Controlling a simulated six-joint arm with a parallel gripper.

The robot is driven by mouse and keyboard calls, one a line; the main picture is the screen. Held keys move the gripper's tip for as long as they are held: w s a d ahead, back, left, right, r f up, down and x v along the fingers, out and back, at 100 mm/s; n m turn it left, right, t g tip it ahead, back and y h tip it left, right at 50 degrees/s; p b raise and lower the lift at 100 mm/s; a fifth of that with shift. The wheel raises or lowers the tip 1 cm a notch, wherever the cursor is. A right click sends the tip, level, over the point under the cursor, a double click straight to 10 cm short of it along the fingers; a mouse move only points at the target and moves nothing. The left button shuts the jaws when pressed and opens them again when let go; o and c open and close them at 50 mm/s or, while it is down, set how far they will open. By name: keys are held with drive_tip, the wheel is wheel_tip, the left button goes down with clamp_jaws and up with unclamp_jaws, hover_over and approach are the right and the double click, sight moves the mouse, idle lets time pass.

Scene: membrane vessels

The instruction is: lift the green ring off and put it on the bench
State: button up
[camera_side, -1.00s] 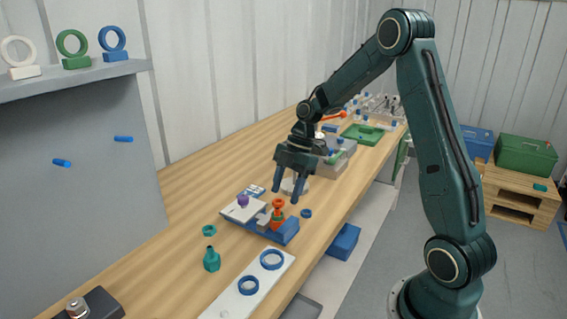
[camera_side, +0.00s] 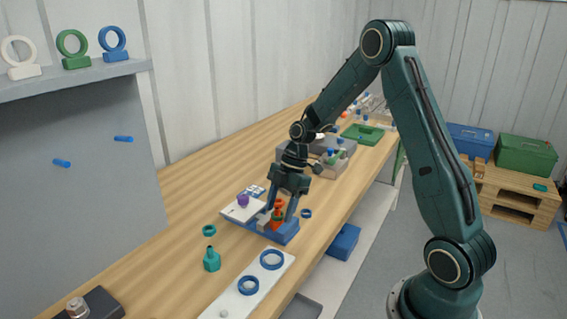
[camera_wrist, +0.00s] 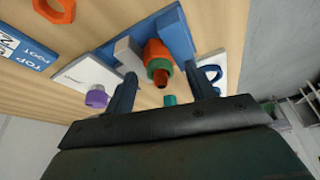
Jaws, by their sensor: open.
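The green ring (camera_wrist: 151,66) sits around the orange vessel (camera_wrist: 154,48), below its dark-ended tip in the wrist view. In the side view the green ring (camera_side: 277,214) shows small between my fingers. The vessel stands in a blue fixture (camera_side: 285,232) on the wooden bench (camera_side: 180,205). My gripper (camera_side: 280,213) is open and comes down from above, with one finger on each side of the vessel. In the wrist view my gripper (camera_wrist: 161,76) shows a gap on both sides of the ring. I cannot tell how level the fingertips are with it.
A white plate with a purple knob (camera_side: 243,200) is close on the left. A small blue ring (camera_side: 306,213) lies right of the fixture. Bare bench lies left. Another green ring (camera_side: 72,43) stands on the shelf.

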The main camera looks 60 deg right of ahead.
drive_tip(key=shift+c, duration=0.2)
drive_tip(key=c, duration=1)
drive_tip(key=shift+r, duration=0.1)
wheel_tip(320, 180, up, 20)
drive_tip(key=shift+f, duration=0.1)
idle(0.3)
idle(0.7)
drive_tip(key=shift+r, duration=1.5)
